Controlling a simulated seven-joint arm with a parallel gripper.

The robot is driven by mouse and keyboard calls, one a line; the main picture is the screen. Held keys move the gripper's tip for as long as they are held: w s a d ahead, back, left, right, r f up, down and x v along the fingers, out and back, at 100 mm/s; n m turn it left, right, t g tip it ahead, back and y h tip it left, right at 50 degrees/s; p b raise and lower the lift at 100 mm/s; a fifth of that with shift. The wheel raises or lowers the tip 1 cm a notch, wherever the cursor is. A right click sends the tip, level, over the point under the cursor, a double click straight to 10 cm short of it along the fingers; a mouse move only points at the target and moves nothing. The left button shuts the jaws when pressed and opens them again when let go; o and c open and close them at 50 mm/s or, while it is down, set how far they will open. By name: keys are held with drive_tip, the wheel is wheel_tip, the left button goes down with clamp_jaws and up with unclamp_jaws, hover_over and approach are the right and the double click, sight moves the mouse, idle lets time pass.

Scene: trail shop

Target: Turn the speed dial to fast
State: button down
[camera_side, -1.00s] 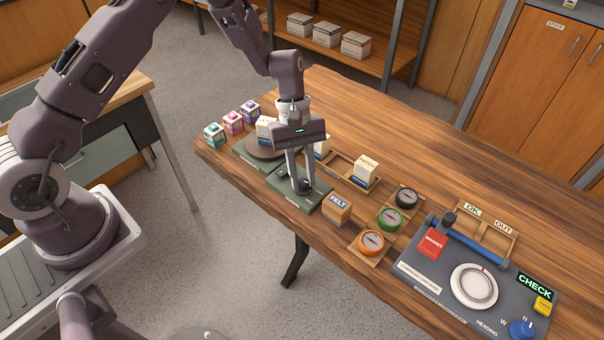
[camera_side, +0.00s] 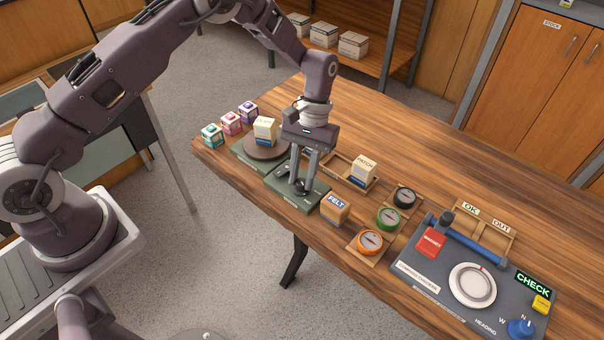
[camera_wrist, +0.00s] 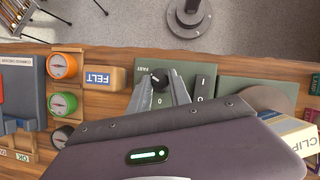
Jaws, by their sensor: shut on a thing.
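The speed dial is a small black knob (camera_wrist: 160,78) on a green control panel (camera_side: 281,186), shown in the wrist view between my fingertips. A FAST label lies just left of the knob, and a 0 mark lies below it. A small pale mark shows on the knob's left part, on the FAST side; its exact direction is too small to tell. My gripper (camera_side: 298,187) points down over the panel with its fingers closed on the knob, which they partly hide in the side view. In the wrist view my gripper (camera_wrist: 161,84) straddles the knob.
A dark round turntable (camera_side: 262,151) carrying a cream box stands left of the panel. A FELT box (camera_side: 335,208) stands close on its right, with compasses and a checking station (camera_side: 470,280) beyond. A switch marked I and O (camera_wrist: 204,85) sits beside the dial.

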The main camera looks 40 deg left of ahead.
idle(0.4)
drive_tip(key=c, duration=1.2)
unclamp_jaws()
drive_tip(key=d+v, duration=0.1)
drive_tip(key=v, duration=0.6)
drive_tip(key=shift+a, duration=0.45)
drive_tip(key=shift+r, duration=0.25)
